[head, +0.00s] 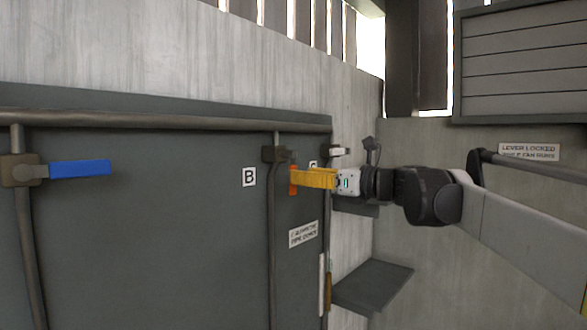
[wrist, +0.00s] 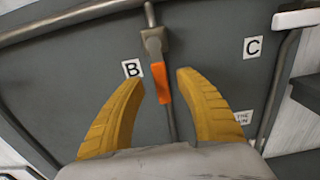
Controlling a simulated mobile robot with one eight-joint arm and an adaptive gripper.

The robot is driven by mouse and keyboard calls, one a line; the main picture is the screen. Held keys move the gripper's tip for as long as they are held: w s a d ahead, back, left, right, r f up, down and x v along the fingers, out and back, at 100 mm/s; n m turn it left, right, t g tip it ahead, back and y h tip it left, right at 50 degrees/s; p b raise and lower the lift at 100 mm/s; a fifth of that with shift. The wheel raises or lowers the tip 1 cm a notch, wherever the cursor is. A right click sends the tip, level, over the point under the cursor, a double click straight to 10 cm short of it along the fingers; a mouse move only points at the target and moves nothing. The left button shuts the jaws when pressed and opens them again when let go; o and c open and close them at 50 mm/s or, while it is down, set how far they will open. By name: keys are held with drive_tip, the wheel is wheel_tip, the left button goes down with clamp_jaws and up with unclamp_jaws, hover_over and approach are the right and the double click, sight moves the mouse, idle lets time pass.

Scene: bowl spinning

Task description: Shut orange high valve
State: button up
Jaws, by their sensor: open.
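The orange valve handle (wrist: 161,84) hangs down from its grey-brown valve body (wrist: 154,40) on a vertical pipe, beside the B label. In the head view the orange handle (head: 293,186) shows as a narrow strip just left of my fingertips, partly hidden by them. My gripper (head: 296,179) has yellow fingers and reaches in from the right. In the wrist view my gripper (wrist: 160,77) is open, with one fingertip on each side of the handle and gaps to both. I cannot tell whether the tips reach as deep as the handle.
A blue valve handle (head: 80,169) points right on another pipe at the far left. A white handle (head: 340,151) is just above my gripper. A dark shelf (head: 372,286) juts out below my arm. A horizontal pipe (head: 150,122) runs above the valves.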

drive_tip(key=shift+p+x, duration=0.4)
drive_tip(key=shift+x, duration=1.55)
drive_tip(key=shift+d, duration=0.1)
clamp_jaws()
drive_tip(key=shift+s, duration=0.1)
